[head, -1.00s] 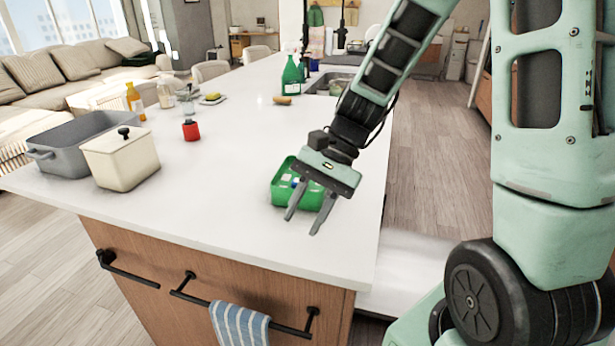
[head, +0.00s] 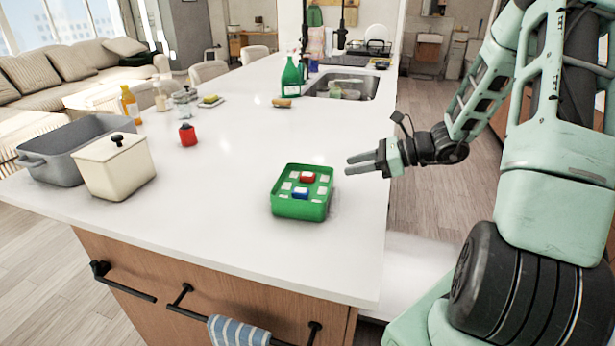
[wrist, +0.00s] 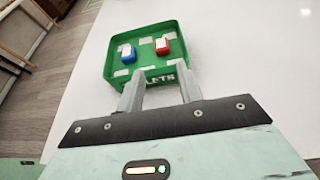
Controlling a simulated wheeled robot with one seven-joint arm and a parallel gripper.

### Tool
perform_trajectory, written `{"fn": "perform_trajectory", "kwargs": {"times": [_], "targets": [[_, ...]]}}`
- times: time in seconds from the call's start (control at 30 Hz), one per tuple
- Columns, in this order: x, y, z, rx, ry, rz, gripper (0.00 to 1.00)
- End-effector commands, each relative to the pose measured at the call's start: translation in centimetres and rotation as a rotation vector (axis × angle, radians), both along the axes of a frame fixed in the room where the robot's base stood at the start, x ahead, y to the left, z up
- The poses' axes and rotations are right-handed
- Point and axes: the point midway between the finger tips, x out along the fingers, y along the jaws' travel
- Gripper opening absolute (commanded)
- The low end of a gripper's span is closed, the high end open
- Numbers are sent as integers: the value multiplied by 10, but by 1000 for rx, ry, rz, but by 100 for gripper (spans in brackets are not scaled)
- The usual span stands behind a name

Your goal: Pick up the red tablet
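A green tray (head: 302,211) stands on the white counter near its right edge. The red tablet (head: 307,177) lies inside it towards the back, with the blue tablet (head: 300,192) in front of it. In the wrist view the red tablet (wrist: 162,46) is right of the blue one (wrist: 128,54), both with white tops. My gripper (head: 349,164) is to the right of the tray and above the counter, fingers pointing left. In the wrist view its two fingers (wrist: 159,88) are apart with nothing between them, reaching towards the tray's lettered near wall.
A red-topped shaker (head: 188,135) stands left of the tray. A cream lidded pot (head: 118,170) and a grey pan (head: 50,160) are farther left. A green spray bottle (head: 290,77) stands by the sink (head: 342,86). The counter around the tray is clear.

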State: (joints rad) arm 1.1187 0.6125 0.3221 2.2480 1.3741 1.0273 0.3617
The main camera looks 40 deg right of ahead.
Motion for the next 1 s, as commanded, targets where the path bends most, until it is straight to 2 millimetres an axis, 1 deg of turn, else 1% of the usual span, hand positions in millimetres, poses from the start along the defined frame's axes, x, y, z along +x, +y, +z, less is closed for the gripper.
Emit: {"fn": "perform_trajectory", "kwargs": {"times": [0.03, 0.1, 0.23, 0.47, 0.7, 0.8, 1.0], "targets": [[8, 8, -4, 4, 1, 5, 36], [18, 17, -9, 3, 0, 6, 36], [32, 29, -17, 1, 0, 5, 36], [43, 38, -23, 0, 0, 2, 36], [68, 57, -36, 0, 1, 5, 36], [76, 63, -41, 0, 0, 3, 36], [79, 66, -43, -2, 0, 2, 36]]}}
